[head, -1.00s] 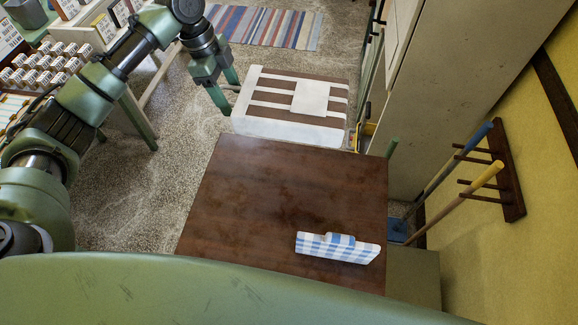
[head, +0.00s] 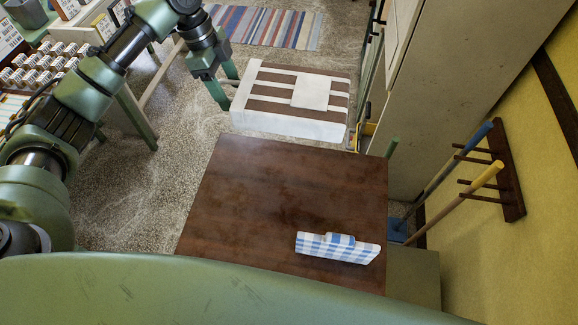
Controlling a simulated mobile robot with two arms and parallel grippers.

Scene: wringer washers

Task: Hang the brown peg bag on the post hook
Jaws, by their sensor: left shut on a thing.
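The brown peg bag (head: 268,91) has white stripes, a white patch on its top face and a white near side. It is beyond the far edge of the wooden table, over the speckled floor. My left gripper (head: 230,90) comes from the upper left and is shut on the bag's left edge; the exact grip is partly hidden. A blue-and-white checked bag (head: 340,248) rests on the table's near right part. I cannot make out the post hook. My right gripper is not in view.
The brown table top (head: 285,195) is otherwise clear. A tall beige cabinet (head: 425,120) stands to the right. A wall rack (head: 508,175) with coloured handles is on the yellow wall. Shelves with several small jars (head: 45,65) are at the left. A striped rug (head: 262,25) lies behind.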

